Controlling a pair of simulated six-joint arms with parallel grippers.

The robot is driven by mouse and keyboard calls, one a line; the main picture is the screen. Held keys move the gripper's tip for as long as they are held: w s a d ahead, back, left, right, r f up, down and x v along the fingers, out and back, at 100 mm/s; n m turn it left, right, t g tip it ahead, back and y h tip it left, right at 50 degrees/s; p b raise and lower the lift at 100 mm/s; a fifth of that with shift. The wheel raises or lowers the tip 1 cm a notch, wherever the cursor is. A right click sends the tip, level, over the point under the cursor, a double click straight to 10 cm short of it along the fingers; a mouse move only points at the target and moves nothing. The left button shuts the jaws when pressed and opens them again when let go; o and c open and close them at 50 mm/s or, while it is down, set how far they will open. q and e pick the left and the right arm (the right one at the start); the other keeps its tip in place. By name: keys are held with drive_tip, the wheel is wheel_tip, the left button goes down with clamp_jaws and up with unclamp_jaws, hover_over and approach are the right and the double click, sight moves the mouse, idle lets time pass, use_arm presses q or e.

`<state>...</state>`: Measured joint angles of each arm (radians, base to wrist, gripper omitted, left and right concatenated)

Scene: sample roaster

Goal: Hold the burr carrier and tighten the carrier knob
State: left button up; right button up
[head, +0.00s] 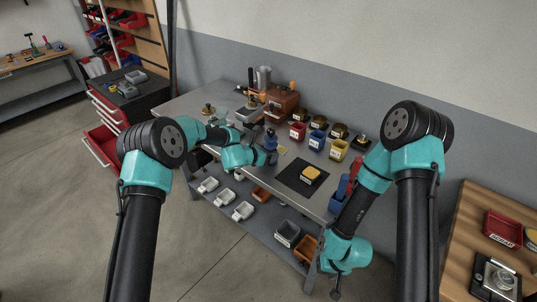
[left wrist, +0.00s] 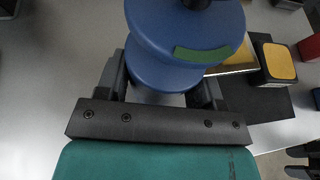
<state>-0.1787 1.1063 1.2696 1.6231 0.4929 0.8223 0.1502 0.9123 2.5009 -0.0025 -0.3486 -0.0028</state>
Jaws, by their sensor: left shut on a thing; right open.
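The burr carrier (head: 270,140), which I take to be the blue stepped round body, stands upright on the bench. In the left wrist view the burr carrier (left wrist: 165,35) shows two blue discs and a green patch. A dark part at its top, cut off by the frame edge, may be the carrier knob (left wrist: 200,4). My left gripper (head: 269,156) is shut on the blue body; its fingers lie on both sides of it in the left wrist view (left wrist: 162,88). My right gripper (head: 336,293) is open and empty, low in front of the bench's right end, away from the carrier.
A dark mat (head: 290,171) with a yellow-topped block (head: 311,174) lies right of the carrier. Red (head: 298,131), blue (head: 317,140) and yellow (head: 338,150) bins stand behind. A brown machine (head: 282,103) is at the back. White trays (head: 243,210) sit on the lower shelf.

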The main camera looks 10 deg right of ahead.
use_arm(q)
drive_tip(key=shift+w+d+f, duration=0.1)
drive_tip(key=shift+w+f, duration=0.1)
drive_tip(key=shift+w, duration=0.95)
drive_tip(key=shift+f, duration=0.3)
idle(0.5)
use_arm(e)
drive_tip(key=shift+o, duration=0.3)
drive_tip(key=shift+d, duration=0.15)
